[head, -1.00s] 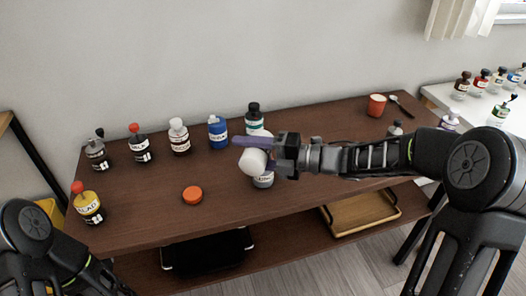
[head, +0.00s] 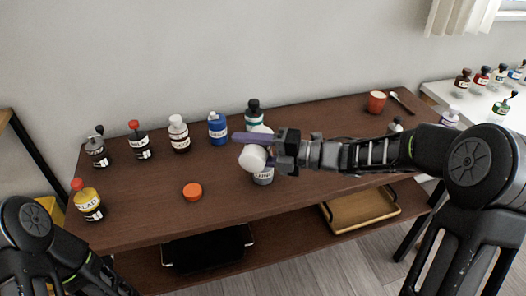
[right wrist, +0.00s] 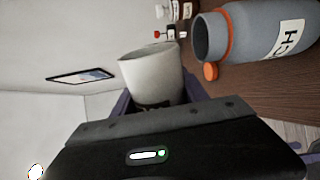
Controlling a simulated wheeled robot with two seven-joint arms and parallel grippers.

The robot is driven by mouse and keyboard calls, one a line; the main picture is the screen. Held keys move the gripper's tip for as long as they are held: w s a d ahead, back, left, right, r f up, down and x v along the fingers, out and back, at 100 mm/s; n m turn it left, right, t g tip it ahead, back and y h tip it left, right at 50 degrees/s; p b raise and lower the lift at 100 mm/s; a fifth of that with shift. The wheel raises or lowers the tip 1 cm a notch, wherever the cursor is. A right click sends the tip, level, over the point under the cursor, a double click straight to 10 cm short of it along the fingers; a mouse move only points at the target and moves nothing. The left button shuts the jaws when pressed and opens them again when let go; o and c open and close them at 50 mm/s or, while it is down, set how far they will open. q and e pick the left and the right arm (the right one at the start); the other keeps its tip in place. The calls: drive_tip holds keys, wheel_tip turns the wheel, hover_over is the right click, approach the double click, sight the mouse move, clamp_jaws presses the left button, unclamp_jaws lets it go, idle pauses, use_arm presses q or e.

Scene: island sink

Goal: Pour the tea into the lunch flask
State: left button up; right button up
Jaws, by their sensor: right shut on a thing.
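My right gripper (head: 262,150) is shut on a white cup (head: 253,159), just above the lunch flask (head: 263,178). In the right wrist view the cup (right wrist: 152,78) sits between the fingers, its mouth turned roughly sideways to the flask's upright axis. The grey flask (right wrist: 268,32) has an orange rim and an open, dark mouth close by the cup. In the head view the cup and gripper hide the flask's top. No tea or stream is visible. The orange lid (head: 192,191) lies on the table to the left. My left gripper is out of view.
Several bottles stand along the brown table's (head: 150,220) left and back, including a blue one (head: 217,128) and a green-labelled one (head: 254,112) behind the flask. A red cup (head: 376,103) and spoon (head: 401,103) are at back right. The table's front left middle is clear.

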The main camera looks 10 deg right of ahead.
drive_tip(key=n+b, duration=0.3)
drive_tip(key=shift+s+a+f, duration=0.15)
drive_tip(key=shift+s+f, duration=0.05)
drive_tip(key=shift+f, duration=0.05)
use_arm(q)
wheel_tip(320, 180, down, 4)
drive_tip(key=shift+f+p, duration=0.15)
drive_tip(key=shift+p, duration=0.25)
use_arm(e)
drive_tip(key=shift+r, duration=0.4)
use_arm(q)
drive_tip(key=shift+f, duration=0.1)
